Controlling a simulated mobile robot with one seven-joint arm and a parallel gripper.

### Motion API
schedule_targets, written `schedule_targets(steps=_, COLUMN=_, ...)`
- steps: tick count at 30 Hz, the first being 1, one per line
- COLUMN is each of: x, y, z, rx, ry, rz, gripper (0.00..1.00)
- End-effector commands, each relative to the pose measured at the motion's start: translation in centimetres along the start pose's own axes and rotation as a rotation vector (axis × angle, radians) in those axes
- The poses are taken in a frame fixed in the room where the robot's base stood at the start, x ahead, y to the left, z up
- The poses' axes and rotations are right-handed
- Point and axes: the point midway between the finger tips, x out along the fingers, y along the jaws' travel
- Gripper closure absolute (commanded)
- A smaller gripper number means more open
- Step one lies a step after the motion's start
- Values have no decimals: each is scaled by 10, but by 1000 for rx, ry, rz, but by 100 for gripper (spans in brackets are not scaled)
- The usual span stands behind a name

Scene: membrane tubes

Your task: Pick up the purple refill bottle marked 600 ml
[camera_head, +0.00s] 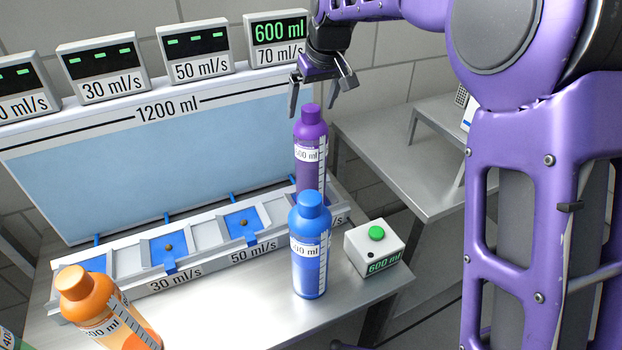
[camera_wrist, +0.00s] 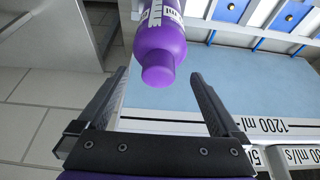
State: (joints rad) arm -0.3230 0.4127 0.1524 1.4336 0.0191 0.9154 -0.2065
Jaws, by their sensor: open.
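The purple bottle (camera_head: 311,165) stands upright at the right end of the row of slots, behind the blue bottle. Its label reads 600 ml, with the first digit hard to read. My gripper (camera_head: 322,92) is open and empty just above its purple cap. In the wrist view the purple bottle (camera_wrist: 160,45) has its cap pointing toward my gripper (camera_wrist: 155,88), roughly between the two spread fingers and not touching them. The bottle's lower part is hidden by the blue bottle in the head view.
A blue bottle (camera_head: 309,250) stands in front, beside a white box with a green button (camera_head: 377,240). An orange bottle (camera_head: 100,305) is at the lower left. A blue-panelled tank (camera_head: 170,150) marked 1200 ml and several displays (camera_head: 277,40) stand behind. A side table (camera_head: 400,165) is at right.

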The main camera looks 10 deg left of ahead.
Motion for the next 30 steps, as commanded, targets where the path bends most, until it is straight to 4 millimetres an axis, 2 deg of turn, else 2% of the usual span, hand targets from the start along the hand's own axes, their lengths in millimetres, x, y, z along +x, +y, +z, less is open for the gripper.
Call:
schedule_targets(steps=5, x=9, y=0, z=0, rx=0, ry=0, rz=1, gripper=0)
schedule_targets(steps=15, x=53, y=2, z=1, rx=1, ry=0, rz=2, gripper=0)
schedule_targets(steps=21, x=54, y=2, z=0, rx=1, ry=2, rz=2, gripper=0)
schedule_targets(steps=23, x=54, y=2, z=0, rx=1, ry=2, rz=2, gripper=7)
schedule_targets(steps=30, x=54, y=2, z=0, rx=1, ry=2, rz=2, gripper=50)
